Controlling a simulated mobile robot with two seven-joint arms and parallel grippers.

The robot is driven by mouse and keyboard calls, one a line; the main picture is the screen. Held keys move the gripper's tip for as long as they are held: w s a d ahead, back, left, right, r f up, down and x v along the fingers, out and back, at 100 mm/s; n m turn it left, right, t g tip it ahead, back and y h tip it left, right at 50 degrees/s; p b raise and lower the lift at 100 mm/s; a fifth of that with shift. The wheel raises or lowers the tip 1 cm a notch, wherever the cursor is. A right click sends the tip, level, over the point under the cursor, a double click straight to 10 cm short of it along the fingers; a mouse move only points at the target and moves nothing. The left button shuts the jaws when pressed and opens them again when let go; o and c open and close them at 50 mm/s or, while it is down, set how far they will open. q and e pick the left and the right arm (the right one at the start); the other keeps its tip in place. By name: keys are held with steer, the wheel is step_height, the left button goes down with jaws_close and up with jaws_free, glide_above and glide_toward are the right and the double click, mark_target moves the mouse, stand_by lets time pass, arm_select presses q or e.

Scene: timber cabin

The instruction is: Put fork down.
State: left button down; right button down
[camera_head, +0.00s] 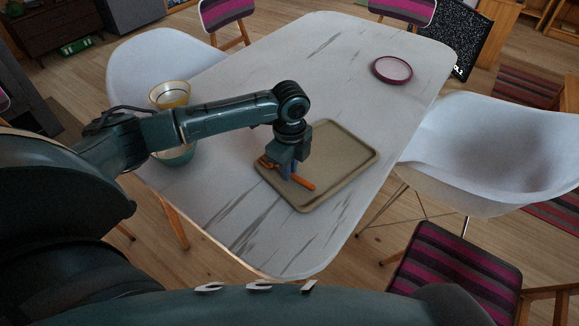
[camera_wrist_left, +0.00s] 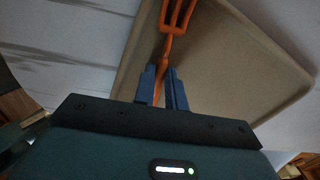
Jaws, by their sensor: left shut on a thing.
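An orange fork (camera_head: 302,182) is at the left part of a tan tray (camera_head: 342,164) on the white table. My left gripper (camera_head: 287,176) points down over the tray and is shut on the fork. In the left wrist view the fork (camera_wrist_left: 172,28) passes between the two blue fingers (camera_wrist_left: 162,90), with its tines toward the top of the picture. The tray (camera_wrist_left: 235,62) lies behind it. I cannot tell whether the fork touches the tray. My right gripper is not in view.
A pink-rimmed plate (camera_head: 392,69) lies at the far right of the table (camera_head: 310,60). White chairs (camera_head: 490,150) stand around it. The table's far middle is clear.

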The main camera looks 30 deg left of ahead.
arm_select(q)
steer(key=c, duration=1.4)
jaws_free()
steer(key=shift+c, duration=0.2)
steer(key=shift+r, duration=0.1)
step_height(320, 180, up, 12)
steer(key=shift+p, duration=0.45)
